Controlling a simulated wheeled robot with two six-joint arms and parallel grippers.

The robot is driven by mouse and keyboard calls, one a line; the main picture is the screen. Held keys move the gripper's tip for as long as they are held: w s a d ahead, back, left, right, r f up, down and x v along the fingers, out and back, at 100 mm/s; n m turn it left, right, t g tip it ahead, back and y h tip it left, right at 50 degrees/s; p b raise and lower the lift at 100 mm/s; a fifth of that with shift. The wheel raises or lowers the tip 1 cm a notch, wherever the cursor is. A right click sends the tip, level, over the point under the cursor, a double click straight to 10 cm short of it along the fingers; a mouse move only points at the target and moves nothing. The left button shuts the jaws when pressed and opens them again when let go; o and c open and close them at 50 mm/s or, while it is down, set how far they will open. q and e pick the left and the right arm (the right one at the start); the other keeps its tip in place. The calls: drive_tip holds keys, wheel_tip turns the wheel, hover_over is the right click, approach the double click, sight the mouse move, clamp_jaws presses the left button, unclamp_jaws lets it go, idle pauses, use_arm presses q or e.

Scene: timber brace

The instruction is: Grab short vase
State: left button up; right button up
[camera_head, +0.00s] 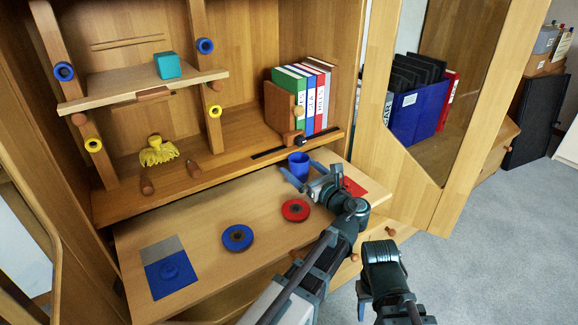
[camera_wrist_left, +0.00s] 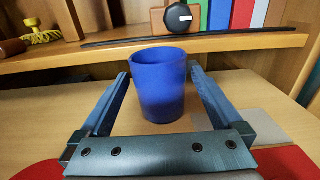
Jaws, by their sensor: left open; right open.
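A short blue vase (camera_head: 299,165) stands upright on the wooden desk surface, near the shelf's front edge. It also shows in the left wrist view (camera_wrist_left: 162,85). My left gripper (camera_head: 305,178) is open, with one finger on each side of the vase. In the left wrist view, slim gaps show between the fingers (camera_wrist_left: 158,76) and the vase, so I see no contact. The vase's lower front is partly near the gripper's crossbar. My right gripper (camera_head: 366,296) is at the lower right, in front of the desk and away from the vase; its fingers are partly hidden.
A blue disc (camera_head: 237,237) and a red disc (camera_head: 296,210) lie on the desk. A red patch (camera_head: 354,188) lies right of the vase. Binders (camera_head: 312,95) and a wooden holder (camera_head: 281,108) stand on the shelf behind.

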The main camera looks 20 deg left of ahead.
use_arm(q)
drive_tip(key=shift+w+a, duration=0.35)
drive_tip(key=shift+a, duration=0.05)
drive_tip(key=shift+c, duration=0.6)
drive_tip(key=c, duration=1.4)
drive_tip(key=shift+r, duration=0.25)
